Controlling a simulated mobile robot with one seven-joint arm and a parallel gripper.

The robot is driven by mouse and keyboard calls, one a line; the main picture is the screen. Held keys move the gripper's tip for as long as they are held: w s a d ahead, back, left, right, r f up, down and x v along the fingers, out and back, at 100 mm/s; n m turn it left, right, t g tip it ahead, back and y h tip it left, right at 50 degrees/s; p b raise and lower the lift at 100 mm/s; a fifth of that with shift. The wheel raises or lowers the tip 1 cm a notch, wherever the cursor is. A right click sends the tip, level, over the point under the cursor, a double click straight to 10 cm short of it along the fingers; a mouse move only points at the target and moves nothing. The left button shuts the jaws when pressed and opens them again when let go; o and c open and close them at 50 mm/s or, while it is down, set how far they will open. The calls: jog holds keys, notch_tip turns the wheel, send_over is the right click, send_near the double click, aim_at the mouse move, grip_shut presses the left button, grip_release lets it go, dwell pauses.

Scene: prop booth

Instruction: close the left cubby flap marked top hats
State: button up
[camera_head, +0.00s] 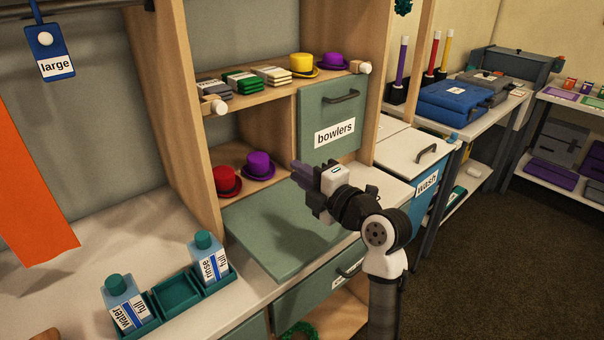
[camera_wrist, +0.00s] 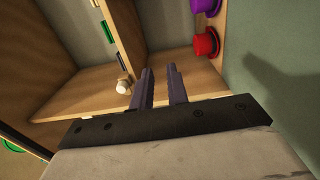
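The left cubby flap (camera_head: 262,242) is a green panel. It is folded down and lies roughly flat in front of the open left cubby, and no top hats label shows on it. A red hat (camera_head: 228,181) and a purple hat (camera_head: 259,165) stand in that cubby. My gripper (camera_head: 297,174) is above the flap's right part, its fingers pointing left toward the cubby, apart from the flap. In the wrist view the two dark fingers (camera_wrist: 159,84) are apart with nothing between them. The flap (camera_wrist: 285,50) fills the right side there, with a shadow on it.
The right cubby's flap marked bowlers (camera_head: 334,104) stands upright and closed. A shelf (camera_head: 245,112) above holds small hats and stacked bundles, with pale knobs at its front. A teal caddy (camera_head: 176,290) with water and rinse bottles stands on the counter at left. A drawer (camera_head: 318,287) sits below.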

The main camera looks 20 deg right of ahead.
grip_shut()
jog(key=shift+c, duration=1)
grip_release()
jog(key=o, duration=0.6)
jog(key=shift+o, duration=0.2)
jog(key=shift+s, duration=0.1)
jog(key=b+v, duration=0.4)
jog(key=v, duration=0.9)
jog(key=shift+s, duration=0.35)
jog(key=shift+d+r, duration=0.1)
jog(key=shift+d, duration=0.05)
jog(key=shift+c, duration=0.2)
